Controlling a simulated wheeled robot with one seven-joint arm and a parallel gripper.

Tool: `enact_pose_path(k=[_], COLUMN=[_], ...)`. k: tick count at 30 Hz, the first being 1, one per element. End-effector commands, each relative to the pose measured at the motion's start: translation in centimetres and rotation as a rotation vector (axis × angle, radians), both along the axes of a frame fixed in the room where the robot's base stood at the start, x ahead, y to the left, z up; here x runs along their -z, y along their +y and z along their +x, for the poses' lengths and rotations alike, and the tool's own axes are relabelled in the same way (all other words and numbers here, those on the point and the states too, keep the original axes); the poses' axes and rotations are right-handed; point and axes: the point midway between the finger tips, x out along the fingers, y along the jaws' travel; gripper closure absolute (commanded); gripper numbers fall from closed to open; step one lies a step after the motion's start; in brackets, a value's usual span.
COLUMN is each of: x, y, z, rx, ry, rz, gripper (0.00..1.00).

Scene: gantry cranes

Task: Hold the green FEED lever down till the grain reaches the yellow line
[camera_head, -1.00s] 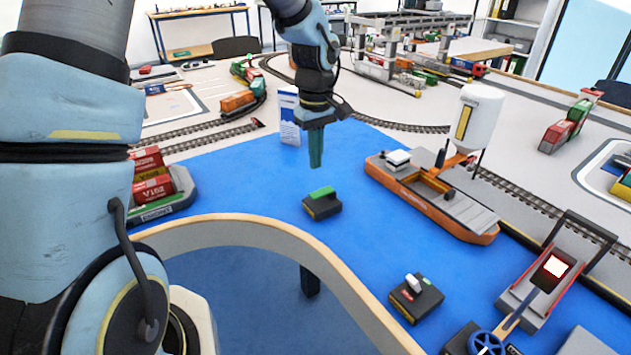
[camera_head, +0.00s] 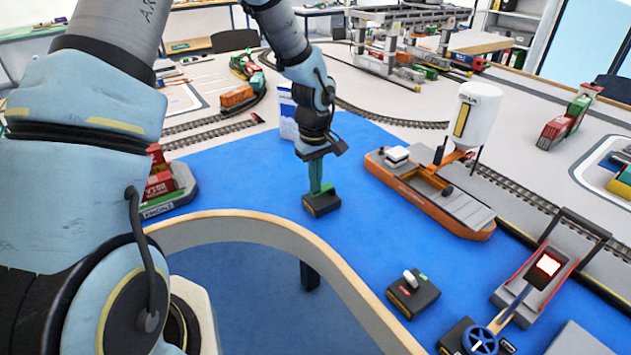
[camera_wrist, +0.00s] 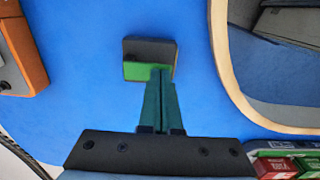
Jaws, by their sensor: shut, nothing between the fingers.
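The green FEED lever sits on a small black box (camera_head: 322,205) on the blue mat; in the wrist view the lever (camera_wrist: 135,71) is a green bar along one side of the box (camera_wrist: 150,48). My gripper (camera_head: 316,188) is shut and points down, its green fingertips (camera_wrist: 160,72) at the lever. They look in contact or nearly so; I cannot tell if the lever is pressed. The white grain silo (camera_head: 478,112) with an upright yellow strip (camera_head: 462,119) stands by the orange barge (camera_head: 425,195). The grain level cannot be made out.
A second black box with a white switch (camera_head: 413,294) and a blue handwheel (camera_head: 480,341) stand at the front right. A curved wooden rim (camera_head: 245,215) runs close in front of the lever box. A red and green model (camera_head: 165,188) stands at the left.

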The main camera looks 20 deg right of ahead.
Motion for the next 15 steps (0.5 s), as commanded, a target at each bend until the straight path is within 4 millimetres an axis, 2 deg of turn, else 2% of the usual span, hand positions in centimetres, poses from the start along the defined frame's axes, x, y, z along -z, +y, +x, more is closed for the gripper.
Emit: enact_pose_path(k=[9, 15], x=[1.5, 1.2], y=[0.8, 0.7], z=[-0.1, -0.1], rx=[-0.005, -0.002], ry=[-0.038, -0.039], rz=[-0.191, -0.195], gripper=[1.0, 1.0])
